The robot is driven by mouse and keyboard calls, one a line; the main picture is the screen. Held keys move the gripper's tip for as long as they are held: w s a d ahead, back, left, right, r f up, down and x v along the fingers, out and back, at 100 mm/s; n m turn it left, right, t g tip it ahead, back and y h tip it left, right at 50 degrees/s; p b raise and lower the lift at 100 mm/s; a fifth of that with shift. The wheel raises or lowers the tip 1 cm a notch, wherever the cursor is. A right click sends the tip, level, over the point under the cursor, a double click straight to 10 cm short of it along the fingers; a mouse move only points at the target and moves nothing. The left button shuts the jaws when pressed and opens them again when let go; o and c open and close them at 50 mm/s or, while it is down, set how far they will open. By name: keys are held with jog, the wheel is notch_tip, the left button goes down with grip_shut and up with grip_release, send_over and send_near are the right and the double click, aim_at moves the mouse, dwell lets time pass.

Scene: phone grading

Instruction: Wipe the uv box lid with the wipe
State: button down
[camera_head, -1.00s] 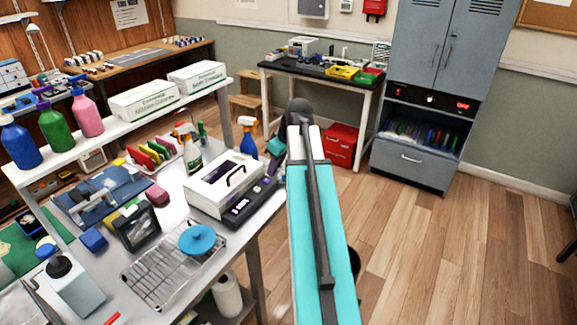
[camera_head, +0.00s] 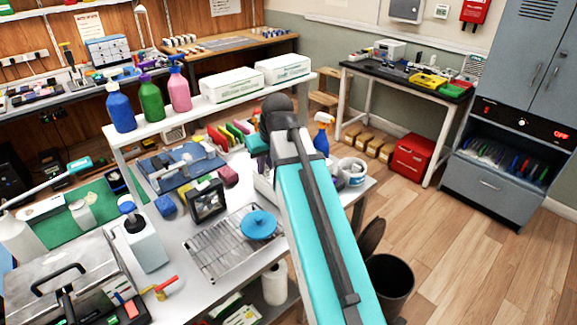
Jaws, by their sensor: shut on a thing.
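My gripper is not visible; my teal arm reaches from the lower middle up over the bench and hides what lies behind it. A teal piece (camera_head: 257,142) shows just left of the dark arm joint; I cannot tell whether it is part of my arm. The white box with a handle and a purple-edged front, perhaps the uv box, is almost wholly hidden behind my arm. A grey metal box (camera_head: 45,275) with a black handle on its lid stands at the lower left; I cannot tell if it is the uv box. I cannot make out the wipe.
On the bench are a wire rack (camera_head: 215,248) with a blue disc (camera_head: 258,224), a black-framed device (camera_head: 207,201) and a white dispenser bottle (camera_head: 146,245). Coloured bottles (camera_head: 151,103) stand on the raised shelf. A black bin (camera_head: 389,285) stands on the floor to the right.

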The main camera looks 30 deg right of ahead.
jog(key=w+a+r, duration=0.2)
jog(key=a, duration=0.8)
jog(key=shift+a+m, duration=0.2)
jog(key=shift+m, duration=0.1)
